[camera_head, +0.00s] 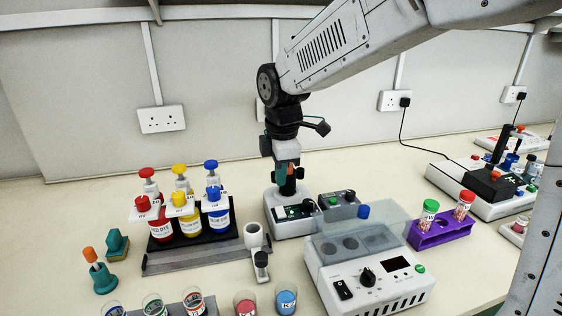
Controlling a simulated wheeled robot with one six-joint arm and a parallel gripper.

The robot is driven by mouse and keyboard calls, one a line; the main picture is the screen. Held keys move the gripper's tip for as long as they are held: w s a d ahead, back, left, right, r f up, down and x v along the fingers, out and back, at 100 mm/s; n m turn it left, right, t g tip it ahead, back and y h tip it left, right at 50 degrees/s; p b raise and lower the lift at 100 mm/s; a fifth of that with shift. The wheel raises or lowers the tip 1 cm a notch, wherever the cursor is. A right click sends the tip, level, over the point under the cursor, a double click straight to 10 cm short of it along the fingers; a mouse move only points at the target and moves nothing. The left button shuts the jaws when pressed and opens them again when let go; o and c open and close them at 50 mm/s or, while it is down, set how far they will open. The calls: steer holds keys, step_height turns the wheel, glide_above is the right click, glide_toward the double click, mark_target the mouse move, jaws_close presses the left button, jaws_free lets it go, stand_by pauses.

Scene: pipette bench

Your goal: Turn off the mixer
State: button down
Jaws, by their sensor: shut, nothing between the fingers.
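A small white device with a dark control panel (284,226) stands at mid-bench and looks like the mixer. Its label is too small to read. My gripper (287,188) points down right over this device, shut and empty, and hides part of its top. A dark upright part with an orange tip shows at the fingertips; I cannot tell whether the fingers touch the device. Whether the mixer is running cannot be seen.
A white instrument with a clear lid, switch and knob (368,288) stands in front. Dye bottles in a black rack (190,240) are to the left. A purple tube rack (441,231) and another white instrument (455,178) are to the right. The back-left bench is clear.

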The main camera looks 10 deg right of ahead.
mark_target(279, 209)
steer(key=f, duration=0.5)
steer(key=w+f, duration=0.1)
steer(key=f, duration=0.2)
